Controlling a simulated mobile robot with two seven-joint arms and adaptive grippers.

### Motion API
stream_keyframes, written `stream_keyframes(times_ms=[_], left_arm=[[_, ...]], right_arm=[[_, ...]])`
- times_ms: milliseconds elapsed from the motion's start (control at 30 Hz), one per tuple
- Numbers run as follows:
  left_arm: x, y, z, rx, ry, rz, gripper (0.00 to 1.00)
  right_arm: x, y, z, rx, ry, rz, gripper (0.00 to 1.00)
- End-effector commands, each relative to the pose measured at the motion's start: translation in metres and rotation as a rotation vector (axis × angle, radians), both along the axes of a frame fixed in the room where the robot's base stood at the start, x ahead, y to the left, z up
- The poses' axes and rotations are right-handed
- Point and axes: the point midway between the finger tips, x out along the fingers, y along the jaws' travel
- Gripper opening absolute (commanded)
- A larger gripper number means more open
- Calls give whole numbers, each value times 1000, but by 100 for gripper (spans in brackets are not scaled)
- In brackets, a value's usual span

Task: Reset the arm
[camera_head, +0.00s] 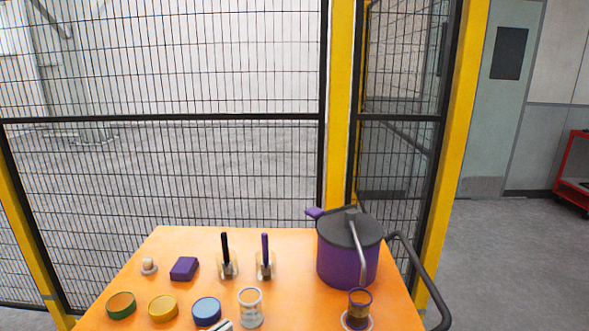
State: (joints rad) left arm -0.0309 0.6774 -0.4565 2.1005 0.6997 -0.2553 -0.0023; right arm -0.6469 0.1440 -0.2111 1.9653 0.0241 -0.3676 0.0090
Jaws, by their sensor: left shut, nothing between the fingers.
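The tip of my left gripper (222,325) just shows at the bottom edge of the picture, below the blue round container. It is shut with nothing in it. It is in front of the orange table (290,300) and most of it is cut off by the frame. My right gripper is not in view.
On the table are a purple pot (346,262) with a dark lid, a purple block (184,268), a small pale knob (148,266), two upright dark sticks in stands (225,255), several round containers (163,307), and two cups (250,307). Behind stands a mesh fence (165,160).

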Motion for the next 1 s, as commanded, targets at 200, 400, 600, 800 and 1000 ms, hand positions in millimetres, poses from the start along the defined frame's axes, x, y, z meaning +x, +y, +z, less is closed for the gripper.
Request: stream_keyframes(times_ms=[200,400,600,800,1000], left_arm=[[-52,12,-123,92,143,182,0],[-125,33,-218,230,298,320,0],[-171,45,-260,316,385,377,0],[-179,48,-267,334,399,385,0],[-178,47,-267,333,398,384,0]], right_arm=[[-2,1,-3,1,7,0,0],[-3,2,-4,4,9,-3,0],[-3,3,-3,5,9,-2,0],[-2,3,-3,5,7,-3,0],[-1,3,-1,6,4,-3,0]])
